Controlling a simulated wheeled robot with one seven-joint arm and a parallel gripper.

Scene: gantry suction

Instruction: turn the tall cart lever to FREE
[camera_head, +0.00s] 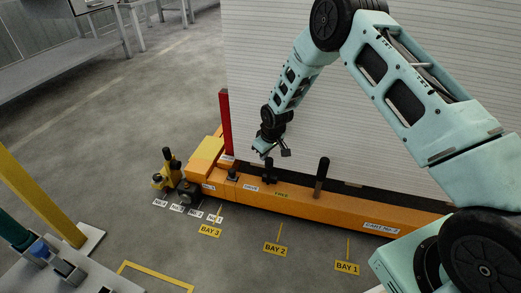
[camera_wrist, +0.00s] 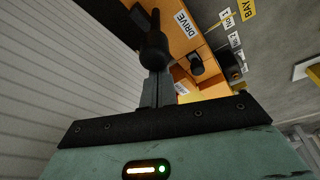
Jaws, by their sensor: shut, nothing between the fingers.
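The orange cart beam (camera_head: 300,203) runs along the white slatted wall. In the wrist view a black-knobbed lever (camera_wrist: 154,48) stands just beyond my fingertips, beside a DRIVE label (camera_wrist: 184,25). A taller black post (camera_head: 321,178) stands further right on the beam. My gripper (camera_head: 274,150) is above and near the knobbed lever. Its grey fingers (camera_wrist: 157,90) are together and empty; I cannot tell whether they touch the knob.
A red post (camera_head: 225,122) and a yellow block (camera_head: 207,153) stand at the beam's left end. A short black knob (camera_head: 232,174) is left of the lever. Yellow bay signs (camera_head: 275,249) lie on the floor. A yellow post (camera_head: 42,200) stands at left. The floor in front is mostly clear.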

